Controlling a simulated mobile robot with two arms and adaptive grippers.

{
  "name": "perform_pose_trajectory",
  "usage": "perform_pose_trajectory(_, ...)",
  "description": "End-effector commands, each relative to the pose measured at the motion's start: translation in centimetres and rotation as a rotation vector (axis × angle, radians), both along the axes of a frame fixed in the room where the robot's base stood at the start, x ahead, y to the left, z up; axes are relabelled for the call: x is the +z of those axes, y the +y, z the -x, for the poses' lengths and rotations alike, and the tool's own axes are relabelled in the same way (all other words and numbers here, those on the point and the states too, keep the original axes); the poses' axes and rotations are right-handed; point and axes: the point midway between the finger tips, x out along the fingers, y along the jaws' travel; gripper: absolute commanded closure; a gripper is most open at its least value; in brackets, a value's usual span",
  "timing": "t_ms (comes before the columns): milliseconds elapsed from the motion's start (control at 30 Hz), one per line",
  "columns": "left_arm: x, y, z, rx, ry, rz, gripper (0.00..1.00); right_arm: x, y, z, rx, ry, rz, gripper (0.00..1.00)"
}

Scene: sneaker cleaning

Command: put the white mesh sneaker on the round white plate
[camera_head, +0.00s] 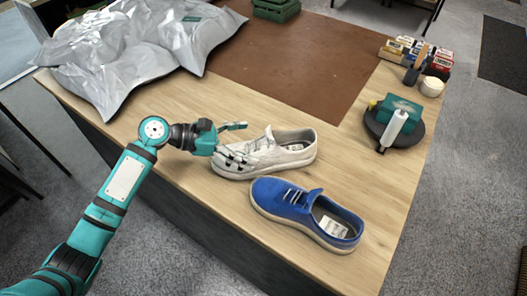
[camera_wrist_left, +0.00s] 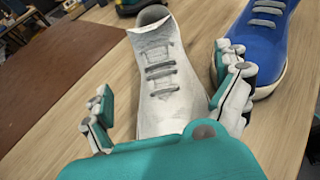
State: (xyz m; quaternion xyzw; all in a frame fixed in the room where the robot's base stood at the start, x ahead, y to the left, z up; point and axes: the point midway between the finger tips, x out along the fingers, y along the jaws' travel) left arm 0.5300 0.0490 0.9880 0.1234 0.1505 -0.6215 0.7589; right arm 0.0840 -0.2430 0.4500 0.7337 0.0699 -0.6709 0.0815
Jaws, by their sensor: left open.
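The white mesh sneaker (camera_head: 290,152) lies upright on the wooden table, its toe toward the left. My left gripper (camera_head: 238,143) is open at the toe end of the white sneaker. In the left wrist view the open fingers of the left gripper (camera_wrist_left: 163,80) stand on either side of the white sneaker (camera_wrist_left: 160,75), with gaps still visible. The white sneaker's toe is partly hidden by the gripper body. I cannot make out a round white plate in either view. My right gripper is not in view.
A blue sneaker (camera_head: 285,199) lies close beside the white one; it also shows in the left wrist view (camera_wrist_left: 258,50). A dark round tray (camera_head: 411,139) holds a white bottle and a teal item. Small boxes (camera_head: 437,64), a brown mat (camera_head: 290,70) and silver bags (camera_head: 135,50) lie farther back.

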Motion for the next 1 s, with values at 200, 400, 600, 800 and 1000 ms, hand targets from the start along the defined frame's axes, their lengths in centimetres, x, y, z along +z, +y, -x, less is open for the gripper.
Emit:
perform_pose_trajectory(200, -0.8, -3.2, -0.5, -0.002, 0.003, 0.003, 0.0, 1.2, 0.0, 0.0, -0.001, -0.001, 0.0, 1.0)
perform_pose_trajectory(400, -1.3, -4.1, -0.6, -0.001, -0.001, 0.0, 0.0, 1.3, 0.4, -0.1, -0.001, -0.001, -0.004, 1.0)
perform_pose_trajectory(600, -1.3, -4.0, -0.6, -0.001, -0.001, 0.0, 0.07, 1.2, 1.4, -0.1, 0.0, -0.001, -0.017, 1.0)
perform_pose_trajectory(800, -1.3, -4.0, -0.6, -0.001, -0.001, 0.0, 0.33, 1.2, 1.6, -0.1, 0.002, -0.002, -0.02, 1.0)
perform_pose_trajectory(1000, -1.3, -4.0, -0.6, -0.001, 0.0, 0.0, 0.59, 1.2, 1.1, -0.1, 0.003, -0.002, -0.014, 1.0)
